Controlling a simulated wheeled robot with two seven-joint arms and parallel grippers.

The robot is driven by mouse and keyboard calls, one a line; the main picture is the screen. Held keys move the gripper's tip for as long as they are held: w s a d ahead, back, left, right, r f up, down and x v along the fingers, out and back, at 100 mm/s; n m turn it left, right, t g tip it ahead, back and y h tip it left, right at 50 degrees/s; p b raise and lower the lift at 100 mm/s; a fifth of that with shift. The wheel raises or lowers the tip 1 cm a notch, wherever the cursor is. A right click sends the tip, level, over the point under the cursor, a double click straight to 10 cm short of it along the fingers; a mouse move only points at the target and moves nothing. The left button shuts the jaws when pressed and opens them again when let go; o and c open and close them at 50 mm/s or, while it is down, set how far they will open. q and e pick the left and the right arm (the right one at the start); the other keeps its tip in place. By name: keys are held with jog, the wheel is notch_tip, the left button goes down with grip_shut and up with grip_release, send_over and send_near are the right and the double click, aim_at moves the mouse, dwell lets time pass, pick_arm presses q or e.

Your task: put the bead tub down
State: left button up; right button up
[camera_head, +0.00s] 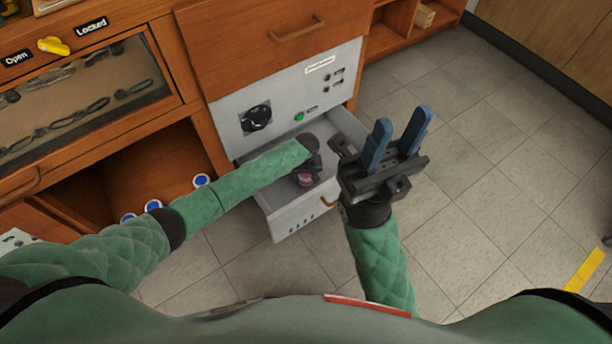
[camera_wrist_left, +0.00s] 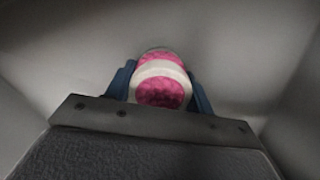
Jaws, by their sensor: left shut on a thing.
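The bead tub (camera_wrist_left: 161,80), pink with a pale band, is between the blue fingers of my left gripper (camera_wrist_left: 158,85) in the left wrist view. The gripper is shut on it. Pale drawer walls surround the tub in the wrist view. I cannot tell whether the tub touches the drawer floor. My right gripper (camera_head: 400,145) is raised right of the drawer, its blue fingers apart and empty.
A glass-fronted case (camera_head: 85,100) and an open wooden shelf are at the left.

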pick_arm(q)
jog(key=o, duration=1)
